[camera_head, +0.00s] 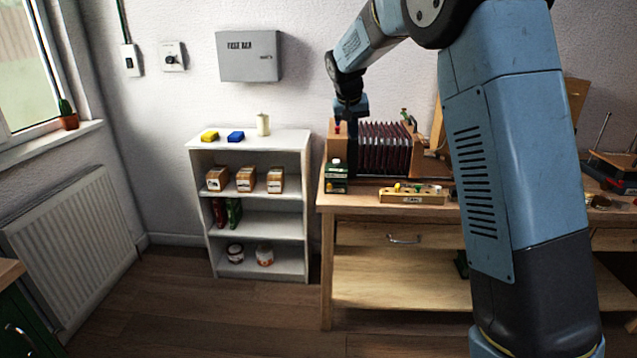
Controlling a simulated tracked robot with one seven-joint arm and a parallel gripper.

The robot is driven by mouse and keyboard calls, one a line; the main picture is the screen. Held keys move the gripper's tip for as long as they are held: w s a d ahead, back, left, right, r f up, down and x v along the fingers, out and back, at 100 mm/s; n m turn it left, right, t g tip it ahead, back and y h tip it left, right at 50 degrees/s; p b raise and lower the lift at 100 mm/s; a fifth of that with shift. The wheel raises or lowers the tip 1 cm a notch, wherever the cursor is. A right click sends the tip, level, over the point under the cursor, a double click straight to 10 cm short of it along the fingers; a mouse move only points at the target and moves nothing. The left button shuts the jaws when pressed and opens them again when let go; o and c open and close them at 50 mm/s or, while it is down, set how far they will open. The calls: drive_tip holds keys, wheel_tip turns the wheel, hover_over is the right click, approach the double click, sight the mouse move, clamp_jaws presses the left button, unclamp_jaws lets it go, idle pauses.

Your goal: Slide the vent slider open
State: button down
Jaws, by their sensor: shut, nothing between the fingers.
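My gripper (351,124) is shut and points down at the left end of a dark red pleated bellows (383,147) between wooden end blocks on the workbench. It is close to the left wooden block (335,144), which has a small red piece on top; I cannot tell whether it touches. A light wooden strip (412,197) with a yellow knob, a green piece and a label lies at the bench's front edge. I cannot tell for sure which part is the vent slider or how it stands.
A white shelf (293,143) with boxes and jars stands to the left. My arm hides much of the bench's right side. The floor in front is clear.

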drive_tip(key=w+a+f, duration=0.4)
drive_tip(key=a+f, duration=0.2)
drive_tip(key=a, duration=0.2)
drive_tip(key=w+a+f+n+h, duration=0.1)
drive_tip(key=w+a+f, duration=0.4)
drive_tip(key=a+f, duration=0.2)
drive_tip(key=shift+a+f+t, duration=0.15)
drive_tip(key=shift+a+t, duration=0.15)
drive_tip(key=shift+a, duration=0.05)
approach(329, 185)
drive_tip(key=w+a+f, duration=0.2)
drive_tip(key=a+f, duration=0.1)
drive_tip(key=f, duration=0.2)
drive_tip(key=shift+w+d+f, duration=0.15)
drive_tip(key=shift+d+f, duration=0.15)
drive_tip(key=shift+d, duration=0.25)
drive_tip(key=shift+w+d+f, duration=0.2)
drive_tip(key=shift+d+f, duration=0.1)
drive_tip(key=shift+d, duration=0.2)
drive_tip(key=shift+w+d+f, duration=0.1)
drive_tip(key=shift+d+f, duration=0.2)
drive_tip(key=shift+d, duration=0.2)
